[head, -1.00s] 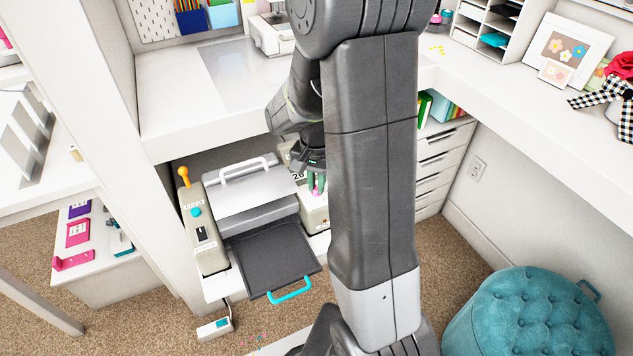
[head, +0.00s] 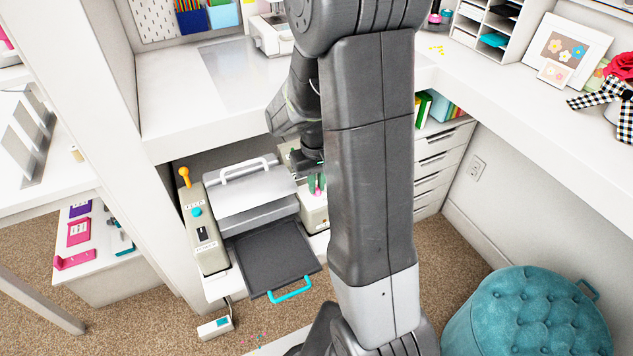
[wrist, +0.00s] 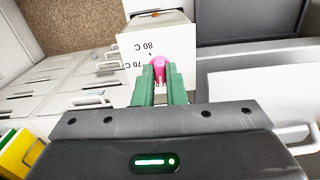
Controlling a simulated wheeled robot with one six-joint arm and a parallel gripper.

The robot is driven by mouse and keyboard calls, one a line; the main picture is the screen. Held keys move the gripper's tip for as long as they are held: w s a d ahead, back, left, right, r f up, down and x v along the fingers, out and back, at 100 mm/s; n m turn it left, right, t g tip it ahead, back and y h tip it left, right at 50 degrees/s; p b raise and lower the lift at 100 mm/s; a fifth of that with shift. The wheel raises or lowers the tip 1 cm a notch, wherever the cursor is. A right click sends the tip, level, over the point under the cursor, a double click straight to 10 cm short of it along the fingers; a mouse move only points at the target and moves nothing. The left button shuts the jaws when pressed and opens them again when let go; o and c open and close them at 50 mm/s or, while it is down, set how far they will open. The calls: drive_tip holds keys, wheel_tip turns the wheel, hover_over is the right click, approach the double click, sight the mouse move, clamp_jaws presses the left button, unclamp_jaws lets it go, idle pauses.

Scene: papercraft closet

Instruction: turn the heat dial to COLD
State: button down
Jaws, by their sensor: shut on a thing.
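The heat dial shows as a pink knob (wrist: 158,65) on a white machine face with printed temperature marks, among them "80 C" and "70 C", in the wrist view. My gripper (wrist: 160,78), with green fingers, is shut on the pink knob, one finger on each side. In the head view my gripper (head: 315,186) reaches down to the front of the white machine (head: 313,215), right of the grey press, and my arm hides part of it. The knob's pointer and a COLD mark cannot be made out.
The grey press with a white handle (head: 245,172) and a black tray with a teal handle (head: 268,262) stand close left of my gripper. A white desktop (head: 165,115) overhangs behind. White drawers (head: 440,165) are to the right.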

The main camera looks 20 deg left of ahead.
drive_tip(key=shift+n, duration=0.4)
drive_tip(key=c, duration=1.5)
unclamp_jaws()
wheel_tip(320, 180, up, 14)
drive_tip(key=shift+f+p, duration=0.1)
drive_tip(key=shift+p, duration=0.6)
wheel_tip(320, 180, down, 14)
drive_tip(key=shift+r+b, duration=0.1)
drive_tip(key=shift+b, duration=0.6)
